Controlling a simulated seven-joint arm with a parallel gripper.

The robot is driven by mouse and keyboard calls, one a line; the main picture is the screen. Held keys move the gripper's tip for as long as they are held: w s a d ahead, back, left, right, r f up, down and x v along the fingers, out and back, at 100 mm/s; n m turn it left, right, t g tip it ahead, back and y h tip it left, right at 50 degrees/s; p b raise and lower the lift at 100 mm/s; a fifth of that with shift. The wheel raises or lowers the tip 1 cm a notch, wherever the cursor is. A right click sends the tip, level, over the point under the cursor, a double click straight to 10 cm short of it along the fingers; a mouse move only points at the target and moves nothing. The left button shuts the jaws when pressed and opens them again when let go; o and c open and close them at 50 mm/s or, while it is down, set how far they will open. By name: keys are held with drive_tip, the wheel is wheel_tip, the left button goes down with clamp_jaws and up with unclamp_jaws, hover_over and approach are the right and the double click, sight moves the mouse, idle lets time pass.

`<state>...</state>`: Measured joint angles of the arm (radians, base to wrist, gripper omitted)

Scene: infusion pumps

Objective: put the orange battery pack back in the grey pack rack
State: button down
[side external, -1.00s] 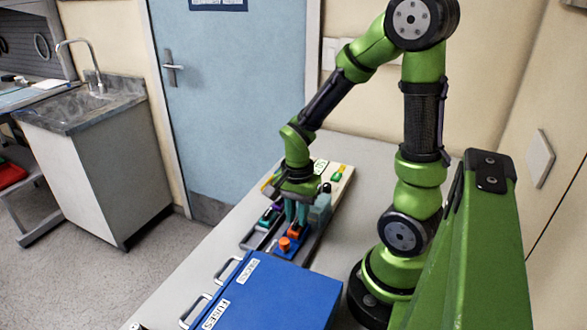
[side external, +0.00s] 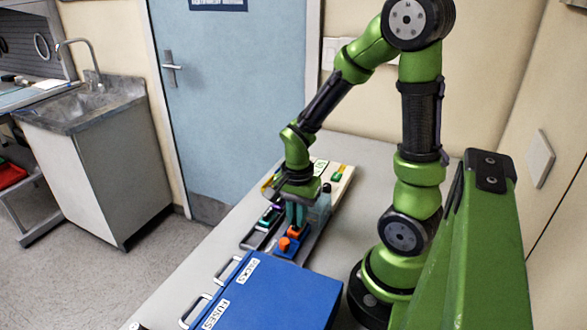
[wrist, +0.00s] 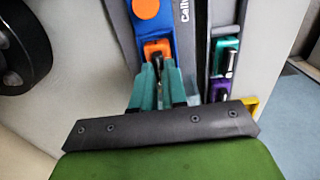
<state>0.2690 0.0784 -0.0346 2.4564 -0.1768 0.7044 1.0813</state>
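The orange battery pack (wrist: 157,47) sits in a blue pump body (wrist: 153,22) with a round orange knob (wrist: 145,8). The pack also shows in the side external view (side external: 295,232), below my fingers. My gripper (wrist: 158,70) points down with its teal fingers close together on either side of the pack's dark handle, seemingly shut on it. The pack's lower part is hidden. The grey pack rack (wrist: 212,62) lies beside the pump, to its right in the wrist view, and holds a green pack (wrist: 222,52) and a purple pack (wrist: 218,92).
A large blue case (side external: 275,295) with labels and handles stands in front of the pump. A clear bottle (side external: 324,202) stands close behind my gripper. A pale board with coloured parts (side external: 338,178) lies farther back. Bare tabletop (side external: 215,255) lies left of the rack.

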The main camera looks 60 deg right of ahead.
drive_tip(key=shift+r, duration=3)
drive_tip(key=w+a, duration=0.5)
drive_tip(key=w, duration=0.4)
drive_tip(key=shift+s+f, duration=0.1)
drive_tip(key=shift+f, duration=2.8)
drive_tip(key=shift+f, duration=0.9)
